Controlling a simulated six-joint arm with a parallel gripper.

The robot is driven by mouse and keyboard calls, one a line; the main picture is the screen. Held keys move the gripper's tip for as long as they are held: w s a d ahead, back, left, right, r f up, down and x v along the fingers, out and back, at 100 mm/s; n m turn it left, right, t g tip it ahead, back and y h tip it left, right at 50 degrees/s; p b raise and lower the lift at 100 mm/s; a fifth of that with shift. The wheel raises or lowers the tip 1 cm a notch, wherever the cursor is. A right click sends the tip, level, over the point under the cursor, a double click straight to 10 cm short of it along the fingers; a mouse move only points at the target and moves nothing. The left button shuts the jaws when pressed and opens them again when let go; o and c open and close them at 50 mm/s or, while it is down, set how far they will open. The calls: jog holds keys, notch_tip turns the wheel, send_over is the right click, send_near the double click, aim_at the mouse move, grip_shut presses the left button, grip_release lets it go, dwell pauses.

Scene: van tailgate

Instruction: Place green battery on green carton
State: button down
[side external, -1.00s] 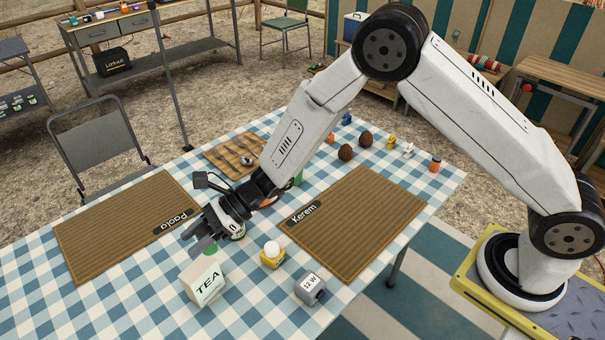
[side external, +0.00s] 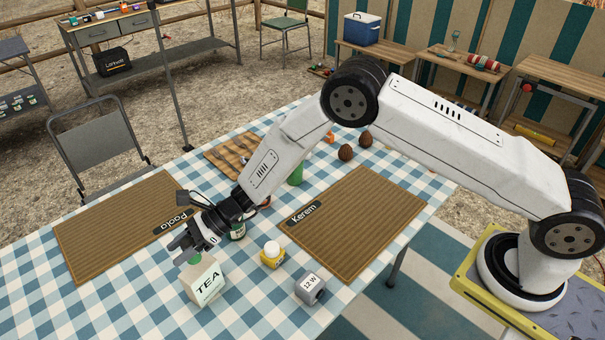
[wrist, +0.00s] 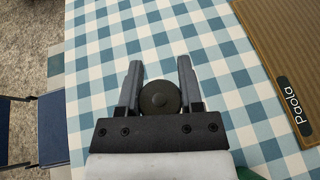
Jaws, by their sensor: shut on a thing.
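My gripper (side external: 183,246) is low over the near part of the checked table. In the wrist view its two fingers (wrist: 160,78) are closed around a dark round end of the held thing (wrist: 160,99). In the side view a small green part of it, the green battery (side external: 195,259), shows just below the fingers. The carton (side external: 204,284), pale with dark "TEA" lettering, stands upright directly beneath. The battery is at the carton's top; I cannot tell whether they touch. The fingers hide most of the battery.
Close by stand a green-labelled jar (side external: 238,231), a yellow item with a white round top (side external: 272,256) and a grey "12 W" box (side external: 311,290). Mats marked Paola (side external: 110,230) and Kerem (side external: 360,225) lie bare. A green cylinder (side external: 295,175) stands farther back.

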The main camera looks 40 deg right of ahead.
jog(key=shift+w+f, duration=0.1)
jog(key=shift+f, duration=1.55)
jog(key=shift+f, duration=0.1)
jog(key=shift+c, duration=1.2)
grip_release()
jog(key=v, duration=1.2)
